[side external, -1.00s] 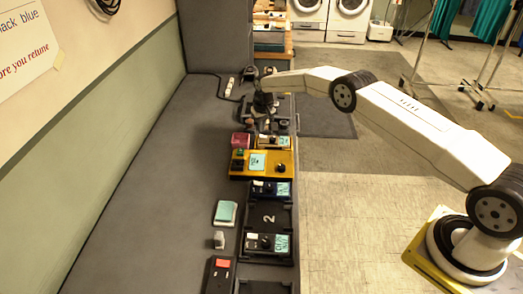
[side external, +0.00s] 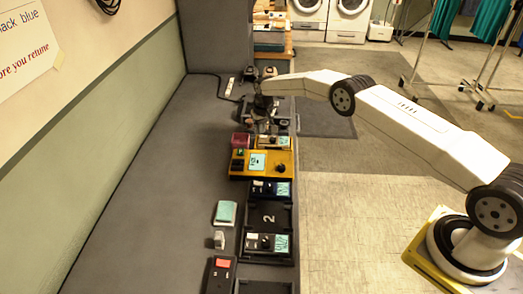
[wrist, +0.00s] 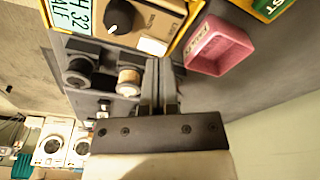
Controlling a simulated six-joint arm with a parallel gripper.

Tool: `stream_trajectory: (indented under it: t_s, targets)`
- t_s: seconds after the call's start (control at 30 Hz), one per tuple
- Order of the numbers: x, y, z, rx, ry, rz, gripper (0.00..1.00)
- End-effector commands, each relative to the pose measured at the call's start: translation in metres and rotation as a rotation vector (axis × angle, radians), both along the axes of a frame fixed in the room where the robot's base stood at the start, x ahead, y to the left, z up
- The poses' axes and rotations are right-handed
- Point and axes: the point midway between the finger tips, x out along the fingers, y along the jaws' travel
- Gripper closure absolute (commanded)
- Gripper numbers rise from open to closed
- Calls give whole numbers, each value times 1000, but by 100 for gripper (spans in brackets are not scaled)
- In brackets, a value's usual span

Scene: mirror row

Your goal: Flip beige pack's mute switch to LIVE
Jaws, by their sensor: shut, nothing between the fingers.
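The beige pack (side external: 274,142) sits in the row just beyond the yellow unit. In the wrist view the beige pack (wrist: 155,22) fills the upper middle, with a black knob, a teal label and a pale patch on its face. I cannot make out its mute switch or the switch's position. My gripper (side external: 269,129) hangs at the far edge of the pack in the side view, partly covering it. In the wrist view my gripper (wrist: 161,65) has its fingers together and empty, just off the pack's edge. I cannot tell whether they touch it.
A pink tray (wrist: 220,45) lies close to the right of my fingers. A dark holder with two round posts (wrist: 102,70) is close on the left. The yellow unit (side external: 240,166), a blue-black pack (side external: 262,189) and other packs continue the row nearer the camera. The grey bench is clear at left.

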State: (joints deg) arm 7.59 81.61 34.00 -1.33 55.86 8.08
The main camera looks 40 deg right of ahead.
Motion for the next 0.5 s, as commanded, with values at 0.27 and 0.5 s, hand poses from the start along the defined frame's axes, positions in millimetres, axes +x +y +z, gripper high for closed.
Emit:
stream_trajectory:
  t_s: [0.27,0.5]
  targets:
    - [0,0,-3,0,0,0,100]
    - [0,0,-6,0,0,0,100]
